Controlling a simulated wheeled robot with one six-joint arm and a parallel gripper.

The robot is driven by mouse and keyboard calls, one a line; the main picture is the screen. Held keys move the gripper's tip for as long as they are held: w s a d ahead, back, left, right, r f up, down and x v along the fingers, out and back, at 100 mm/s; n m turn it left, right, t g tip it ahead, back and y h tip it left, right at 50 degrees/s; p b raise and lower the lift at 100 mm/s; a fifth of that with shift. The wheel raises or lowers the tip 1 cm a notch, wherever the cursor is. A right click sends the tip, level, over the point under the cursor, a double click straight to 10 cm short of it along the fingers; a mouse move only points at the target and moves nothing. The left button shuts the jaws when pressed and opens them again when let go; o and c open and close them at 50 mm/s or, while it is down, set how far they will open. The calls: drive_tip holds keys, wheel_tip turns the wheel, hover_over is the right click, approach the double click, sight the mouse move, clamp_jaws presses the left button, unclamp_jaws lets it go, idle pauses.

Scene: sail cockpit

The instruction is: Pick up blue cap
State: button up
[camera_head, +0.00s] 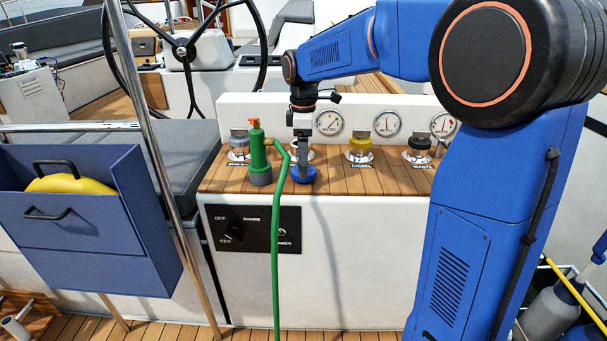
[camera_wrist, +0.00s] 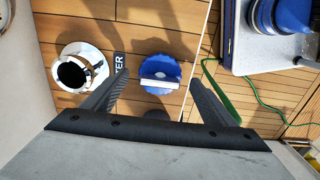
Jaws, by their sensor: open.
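The blue cap (camera_head: 303,175) lies on the wooden counter top, near its front edge. In the wrist view, the cap (camera_wrist: 172,72) is round with a ridged rim and a pale bar across its top. My gripper (camera_head: 302,163) points down right over the cap and hides part of it. In the wrist view, my gripper (camera_wrist: 158,88) is open, with the cap between its two dark fingers in the picture. I see no contact. An open filler (camera_wrist: 98,70) with a dark hole and a white ring is left of the cap.
A green nozzle (camera_head: 259,158) with a green hose (camera_head: 278,240) stands just left of the cap. Yellow (camera_head: 360,145) and black (camera_head: 419,146) caps sit to the right, below the gauges (camera_head: 387,124). A steel pole (camera_head: 152,150) and blue box (camera_head: 95,225) are at left.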

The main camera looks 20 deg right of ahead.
drive_tip(key=shift+f, duration=1.2)
drive_tip(key=c, duration=1.3)
drive_tip(key=shift+o, duration=0.2)
wheel_tip(320, 180, up, 13)
drive_tip(key=shift+w, duration=0.1)
